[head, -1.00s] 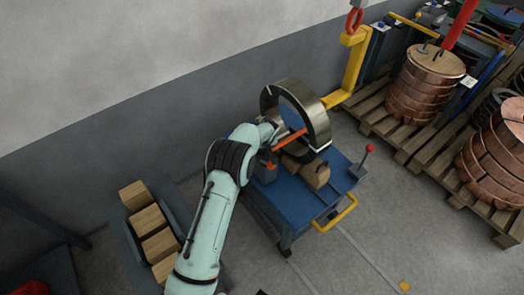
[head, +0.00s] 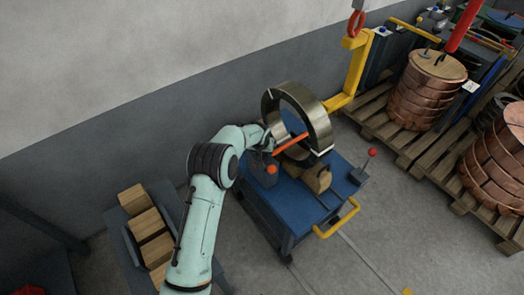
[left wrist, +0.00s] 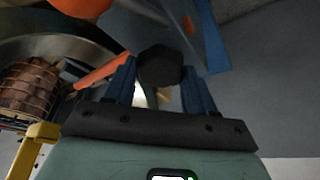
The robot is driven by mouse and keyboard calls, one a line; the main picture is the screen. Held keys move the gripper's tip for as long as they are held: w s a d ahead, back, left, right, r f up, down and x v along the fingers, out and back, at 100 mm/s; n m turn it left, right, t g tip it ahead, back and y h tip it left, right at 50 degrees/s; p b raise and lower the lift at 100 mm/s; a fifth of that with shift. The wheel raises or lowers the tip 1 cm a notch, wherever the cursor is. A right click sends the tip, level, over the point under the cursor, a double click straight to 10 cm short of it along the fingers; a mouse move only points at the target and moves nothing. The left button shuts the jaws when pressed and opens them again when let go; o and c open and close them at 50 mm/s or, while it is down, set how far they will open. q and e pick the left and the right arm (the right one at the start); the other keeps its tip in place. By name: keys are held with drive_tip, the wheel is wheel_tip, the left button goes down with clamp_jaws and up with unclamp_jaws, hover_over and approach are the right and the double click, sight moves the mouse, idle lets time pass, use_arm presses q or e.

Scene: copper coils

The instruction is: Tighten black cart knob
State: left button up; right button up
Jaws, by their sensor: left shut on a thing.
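A black knob (left wrist: 161,66) sits between the two blue fingers of my left gripper (left wrist: 163,80) in the left wrist view. The fingers are shut on it from both sides. In the head view my left gripper (head: 266,142) reaches in at the wall side of the blue cart (head: 297,207), beside the upright metal ring (head: 317,118). The knob is hidden there behind my wrist. My right gripper is not in view.
An orange bar (head: 290,144) crosses the ring, and an orange knob (head: 271,169) is near my wrist. Wooden blocks (head: 145,223) stand in a rack at left. Copper coils (head: 427,92) stand on pallets at right. The floor in front of the cart is mostly clear.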

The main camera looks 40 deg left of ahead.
use_arm(q)
drive_tip(key=shift+w+r, duration=0.1)
drive_tip(key=o, duration=1)
drive_tip(key=shift+o, duration=0.2)
drive_tip(key=v, duration=1.3)
drive_tip(key=shift+r, duration=0.15)
